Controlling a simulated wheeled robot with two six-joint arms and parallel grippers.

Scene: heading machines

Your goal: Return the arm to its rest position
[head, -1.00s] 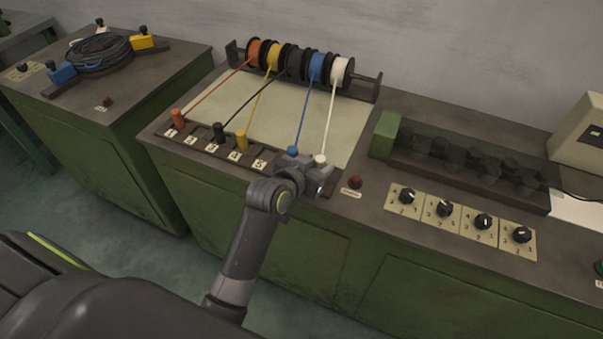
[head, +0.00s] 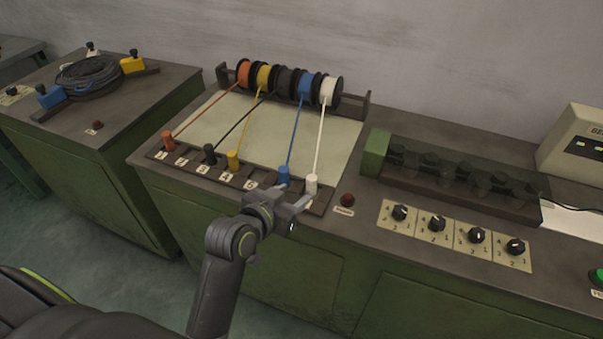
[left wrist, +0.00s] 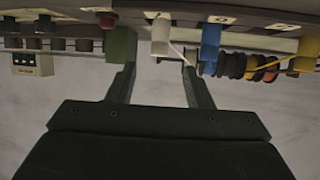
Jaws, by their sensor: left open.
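My left gripper (head: 294,197) is open and empty, just in front of the strip of numbered sockets (head: 240,181). Its two fingers stand apart in the left wrist view (left wrist: 157,72). The white plug (head: 312,185) stands upright at the right end of the strip, with its cord running back to the white spool. In the left wrist view the white plug (left wrist: 161,38) shows past the gap between the fingertips. The blue plug (head: 283,175) stands just left of it. Yellow (head: 233,160), black (head: 209,154) and orange (head: 168,141) plugs stand farther left. My right gripper is not in view.
A rack of coloured spools (head: 327,92) stands at the back of the bench. A red button (head: 347,200), several dial knobs (head: 437,224) and a dark covered block with a green end (head: 375,153) lie to the right. The space in front of the bench looks clear.

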